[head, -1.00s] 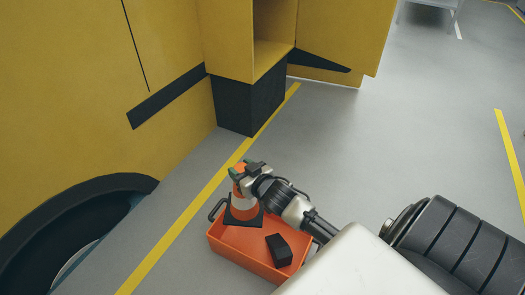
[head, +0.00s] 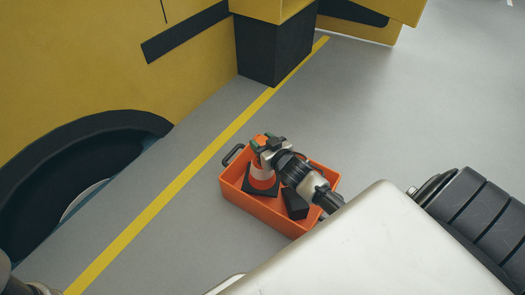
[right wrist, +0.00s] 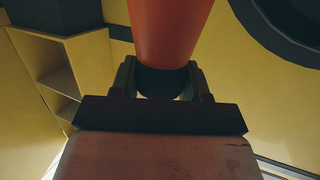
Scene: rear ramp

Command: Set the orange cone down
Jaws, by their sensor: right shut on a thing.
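The orange cone (head: 262,181) has a white band and a black square base. It stands roughly upright over the left part of an orange crate (head: 257,214). My right gripper (head: 267,146) is shut on the cone near its top. In the right wrist view, the cone's orange body (right wrist: 170,30) rises between the two fingers of my right gripper (right wrist: 161,84). The cone's base shows within the crate's outline, but I cannot tell whether it touches the crate's floor. My left gripper is not in view.
A black block (head: 296,204) lies in the crate beside the cone, partly under my right arm. The crate has a dark handle (head: 233,154). A yellow vehicle (head: 90,60) with a black wheel (head: 75,160) stands left, past a yellow floor line (head: 180,182). Grey floor is clear at right.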

